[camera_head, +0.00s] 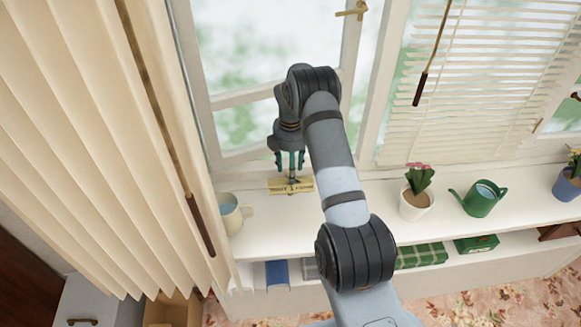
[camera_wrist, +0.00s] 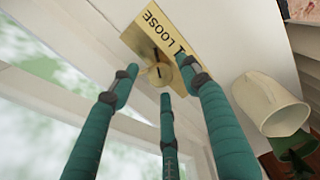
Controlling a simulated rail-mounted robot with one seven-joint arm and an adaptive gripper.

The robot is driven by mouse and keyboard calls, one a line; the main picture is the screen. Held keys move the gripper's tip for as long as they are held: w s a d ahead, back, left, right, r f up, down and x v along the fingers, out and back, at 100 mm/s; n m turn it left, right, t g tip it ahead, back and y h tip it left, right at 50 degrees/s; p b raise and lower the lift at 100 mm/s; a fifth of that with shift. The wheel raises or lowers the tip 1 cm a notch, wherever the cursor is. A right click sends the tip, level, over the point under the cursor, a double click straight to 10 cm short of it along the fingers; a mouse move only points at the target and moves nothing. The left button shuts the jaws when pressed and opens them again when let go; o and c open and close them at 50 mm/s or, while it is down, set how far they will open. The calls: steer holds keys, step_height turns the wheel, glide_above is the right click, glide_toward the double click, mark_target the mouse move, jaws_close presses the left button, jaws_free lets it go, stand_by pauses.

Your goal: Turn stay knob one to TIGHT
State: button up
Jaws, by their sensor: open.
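A brass plate (camera_head: 306,187) lies on the white window sill below the casement window. The wrist view shows the plate (camera_wrist: 135,38) with the lettering LOOSE and a "1". A round brass knob (camera_wrist: 159,74) with a dark pointer mark stands on the plate. My gripper (camera_head: 291,161) is above the plate, pointing down. In the wrist view its green fingers are spread around the knob, with gaps to it; I cannot tell whether any finger touches. The TIGHT end of the plate and part of the knob's base are hard to see behind the fingers.
A cream mug (camera_head: 229,213) stands on the sill left of the plate, near the pleated curtain (camera_head: 90,130). A potted cactus (camera_head: 417,200) and a green watering can (camera_head: 484,198) stand to the right. The sill between plate and cactus is partly covered by my arm.

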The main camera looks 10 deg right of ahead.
steer(key=shift+f, duration=0.25)
steer(key=shift+c, duration=0.5)
steer(key=c, duration=1.1)
